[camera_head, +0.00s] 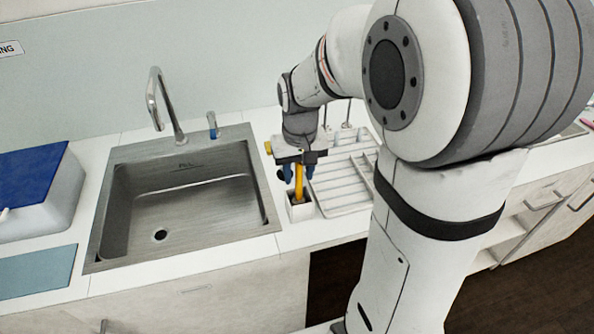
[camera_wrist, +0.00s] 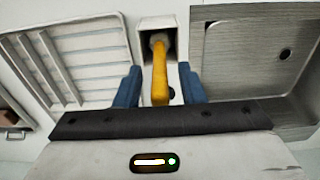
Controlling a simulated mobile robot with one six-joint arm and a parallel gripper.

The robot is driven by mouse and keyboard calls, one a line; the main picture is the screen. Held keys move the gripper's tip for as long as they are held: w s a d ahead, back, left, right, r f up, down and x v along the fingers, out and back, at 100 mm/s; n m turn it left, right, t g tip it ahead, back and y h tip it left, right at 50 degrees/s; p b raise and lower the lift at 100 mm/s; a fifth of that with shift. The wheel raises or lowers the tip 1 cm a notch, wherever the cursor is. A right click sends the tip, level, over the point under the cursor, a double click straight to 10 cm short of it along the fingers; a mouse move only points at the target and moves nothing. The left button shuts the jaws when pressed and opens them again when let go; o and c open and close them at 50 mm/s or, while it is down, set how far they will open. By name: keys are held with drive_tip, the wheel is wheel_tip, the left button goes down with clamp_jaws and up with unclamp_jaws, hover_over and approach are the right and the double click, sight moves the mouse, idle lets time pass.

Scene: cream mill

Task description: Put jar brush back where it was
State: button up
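The jar brush has a yellow handle (camera_head: 299,184) and stands in a small white open-topped holder (camera_head: 301,210) between the sink and the drying rack. In the wrist view the yellow handle (camera_wrist: 160,80) rises toward me, and its lower end is inside the holder (camera_wrist: 145,22). My gripper (camera_head: 299,178) is above the holder, pointing down, with its two blue fingers on either side of the handle. In the wrist view a gap shows between the handle and each finger of my gripper (camera_wrist: 159,72). The bottom of the brush is hidden in the holder.
The steel sink (camera_head: 112,215) with its tap (camera_head: 163,105) is left of the holder. The white drying rack (camera_head: 345,180) is close on its right. A blue-lidded box (camera_head: 50,205) and a teal mat (camera_head: 38,272) lie far left. My arm hides the counter at right.

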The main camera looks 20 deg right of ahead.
drive_tip(key=r, duration=1.2)
drive_tip(key=shift+s, duration=0.3)
drive_tip(key=s+f+t, duration=0.2)
drive_tip(key=s+f, duration=0.4)
drive_tip(key=s, duration=0.7)
drive_tip(key=shift+s+a+f, duration=0.15)
drive_tip(key=shift+s+a, duration=0.05)
drive_tip(key=shift+s, duration=0.15)
drive_tip(key=shift+s, duration=0.1)
